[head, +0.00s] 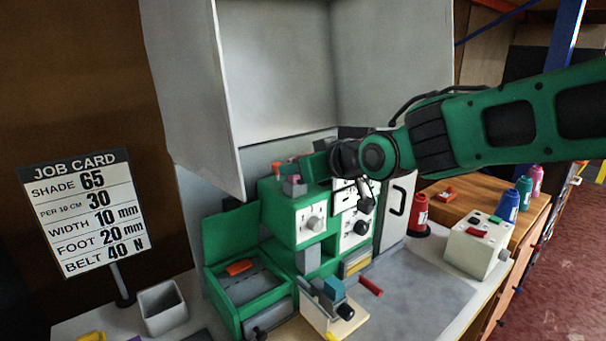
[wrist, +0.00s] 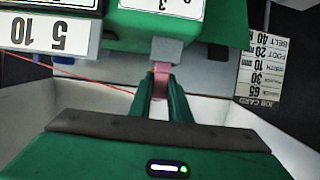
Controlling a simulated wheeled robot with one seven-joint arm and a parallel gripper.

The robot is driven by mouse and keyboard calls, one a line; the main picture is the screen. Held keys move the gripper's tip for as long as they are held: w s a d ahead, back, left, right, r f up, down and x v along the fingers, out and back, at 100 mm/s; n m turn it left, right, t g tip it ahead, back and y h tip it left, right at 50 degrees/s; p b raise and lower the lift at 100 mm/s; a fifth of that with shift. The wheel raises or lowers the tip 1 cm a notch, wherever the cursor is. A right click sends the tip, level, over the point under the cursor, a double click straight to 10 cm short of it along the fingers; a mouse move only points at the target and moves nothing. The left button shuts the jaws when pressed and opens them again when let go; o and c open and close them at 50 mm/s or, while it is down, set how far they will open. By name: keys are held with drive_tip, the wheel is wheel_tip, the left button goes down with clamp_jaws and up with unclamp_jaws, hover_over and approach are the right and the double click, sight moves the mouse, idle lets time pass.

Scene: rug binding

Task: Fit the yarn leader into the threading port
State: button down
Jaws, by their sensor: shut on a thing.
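The yarn leader (wrist: 160,80) is a small pink-red piece between my green fingers. My gripper (wrist: 160,98) is shut on it in the wrist view; a thin red yarn (wrist: 85,75) runs off to the left. The leader's far end meets a grey block (wrist: 166,50) on the green machine, apparently the threading port. I cannot tell whether the end is inside it or only against it. In the head view my gripper (head: 303,167) is at the machine's upper left, near the grey block (head: 295,188). The leader is hard to make out there.
The green machine (head: 310,210) has dials on its front and pale panels behind it. An open green box (head: 243,290) stands at its left. The job card (head: 85,205) stands far left. The grey mat (head: 415,290) has free room.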

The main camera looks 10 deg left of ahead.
drive_tip(key=shift+f, duration=0.55)
drive_tip(key=c, duration=1.7)
unclamp_jaws()
drive_tip(key=shift+o, duration=0.2)
drive_tip(key=v, duration=1.2)
